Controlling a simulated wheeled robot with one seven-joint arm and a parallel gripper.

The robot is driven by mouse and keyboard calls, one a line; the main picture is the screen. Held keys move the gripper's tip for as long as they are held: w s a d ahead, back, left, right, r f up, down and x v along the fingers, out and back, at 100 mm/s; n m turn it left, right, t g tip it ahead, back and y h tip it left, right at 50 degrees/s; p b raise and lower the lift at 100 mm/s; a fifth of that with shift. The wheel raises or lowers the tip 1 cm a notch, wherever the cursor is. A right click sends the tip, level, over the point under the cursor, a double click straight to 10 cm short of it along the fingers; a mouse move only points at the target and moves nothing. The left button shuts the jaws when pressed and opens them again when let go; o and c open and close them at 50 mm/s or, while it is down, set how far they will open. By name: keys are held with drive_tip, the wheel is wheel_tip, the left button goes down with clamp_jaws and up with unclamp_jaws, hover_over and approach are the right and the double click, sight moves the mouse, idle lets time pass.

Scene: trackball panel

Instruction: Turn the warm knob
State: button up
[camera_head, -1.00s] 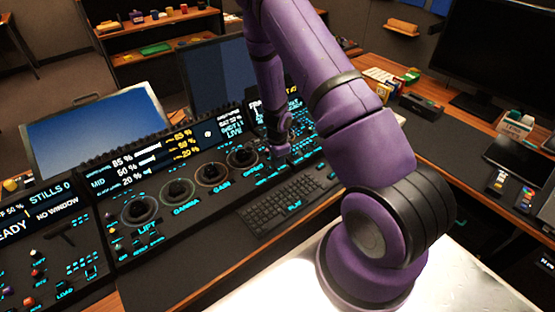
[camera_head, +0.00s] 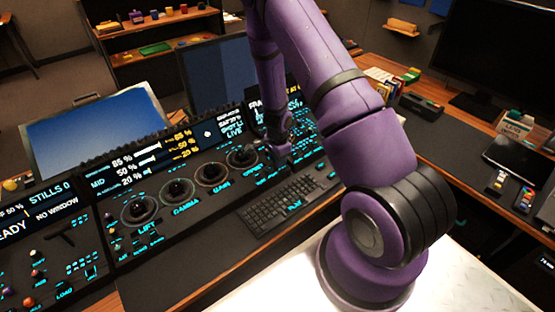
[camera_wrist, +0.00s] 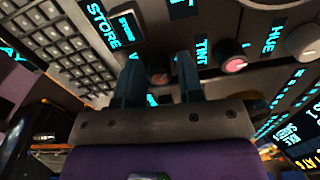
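In the wrist view, a small brownish-orange knob (camera_wrist: 159,77) sits on the dark panel between my two fingers. A cyan label beside it is mostly hidden by the left finger, so I cannot read it in full. My gripper (camera_wrist: 158,66) is open, with one finger on each side of this knob and a visible gap to it. In the head view, my gripper (camera_head: 283,157) is low over the right part of the panel, and the knob cannot be made out there.
A pink knob (camera_wrist: 233,65) by the TINT label and a grey knob (camera_wrist: 304,42) by HUE stand to the right in the wrist view. Keys (camera_wrist: 55,45) lie to the left. Trackball rings (camera_head: 140,209) and a keyboard (camera_head: 288,202) show in the head view.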

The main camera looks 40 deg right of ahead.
drive_tip(key=shift+r, duration=0.1)
wheel_tip(320, 180, up, 11)
drive_tip(key=shift+f, duration=0.2)
idle(0.7)
drive_tip(key=s+a+r+n+t+y, duration=0.1)
drive_tip(key=s+a+r+n, duration=0.15)
drive_tip(key=r, duration=0.55)
drive_tip(key=s+a+r+n+t+y, duration=0.1)
drive_tip(key=a+r+n, duration=0.25)
drive_tip(key=r, duration=0.45)
drive_tip(key=s+a+r+n, duration=0.2)
drive_tip(key=a+r, duration=0.2)
drive_tip(key=r, duration=0.4)
drive_tip(key=s+a+r+n+t+h, duration=0.1)
drive_tip(key=s+r+n, duration=0.4)
drive_tip(key=s, duration=0.5)
drive_tip(key=s+a+r+n+t+h, duration=0.1)
drive_tip(key=s+r+n, duration=0.4)
drive_tip(key=s+r, duration=0.5)
drive_tip(key=shift+s+a+r+n+t, duration=0.15)
drive_tip(key=shift+s+a+n+t, duration=0.15)
drive_tip(key=shift+s+a+t, duration=0.25)
